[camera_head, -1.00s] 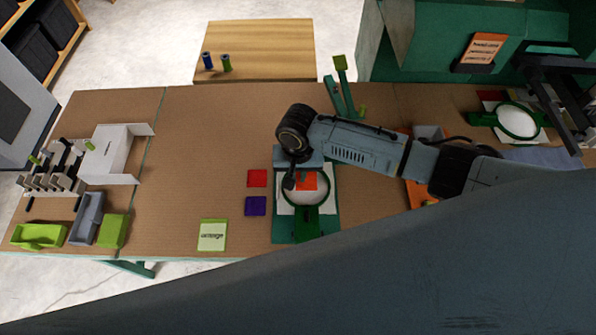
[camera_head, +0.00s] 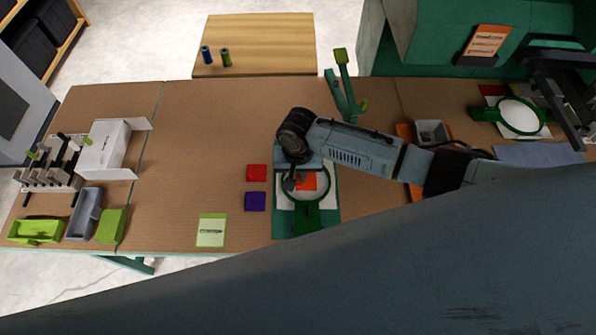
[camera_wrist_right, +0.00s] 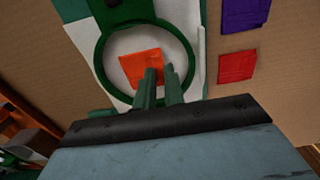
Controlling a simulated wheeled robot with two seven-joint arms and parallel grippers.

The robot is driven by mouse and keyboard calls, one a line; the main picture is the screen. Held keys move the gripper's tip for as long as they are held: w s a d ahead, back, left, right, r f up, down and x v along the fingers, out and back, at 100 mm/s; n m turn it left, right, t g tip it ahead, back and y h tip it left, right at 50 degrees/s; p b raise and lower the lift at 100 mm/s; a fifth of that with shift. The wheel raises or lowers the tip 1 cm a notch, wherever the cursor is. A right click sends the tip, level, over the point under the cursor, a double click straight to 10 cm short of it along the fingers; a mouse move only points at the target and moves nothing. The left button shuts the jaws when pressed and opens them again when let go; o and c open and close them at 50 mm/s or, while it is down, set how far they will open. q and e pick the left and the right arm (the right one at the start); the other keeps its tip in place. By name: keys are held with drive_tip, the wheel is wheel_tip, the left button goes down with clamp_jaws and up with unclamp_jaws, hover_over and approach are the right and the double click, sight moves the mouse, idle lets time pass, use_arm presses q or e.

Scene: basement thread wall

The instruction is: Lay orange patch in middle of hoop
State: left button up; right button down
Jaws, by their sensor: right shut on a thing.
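The orange patch (camera_head: 306,181) is over the white cloth inside the green hoop (camera_head: 306,201). In the right wrist view the patch (camera_wrist_right: 141,67) shows within the hoop ring (camera_wrist_right: 103,57), left of the ring's middle. My right gripper (camera_head: 290,186) reaches down over the hoop. Its two green fingers (camera_wrist_right: 160,77) are close together at the patch's near right edge and are shut on it. Whether the patch touches the cloth is hard to tell. My left gripper is out of view.
A red patch (camera_head: 257,173) and a purple patch (camera_head: 255,202) lie left of the hoop. A pale green labelled card (camera_head: 211,230) lies at the front. A second hoop (camera_head: 519,117) is at the right. The board's middle left is clear.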

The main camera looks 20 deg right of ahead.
drive_tip(key=shift+f, duration=0.2)
drive_tip(key=c, duration=1.4)
unclamp_jaws()
wheel_tip(320, 180, up, 5)
drive_tip(key=p, duration=0.5)
drive_tip(key=shift+p, duration=0.35)
drive_tip(key=shift+r, duration=0.3)
drive_tip(key=shift+r+p, duration=0.35)
drive_tip(key=shift+r, duration=0.4)
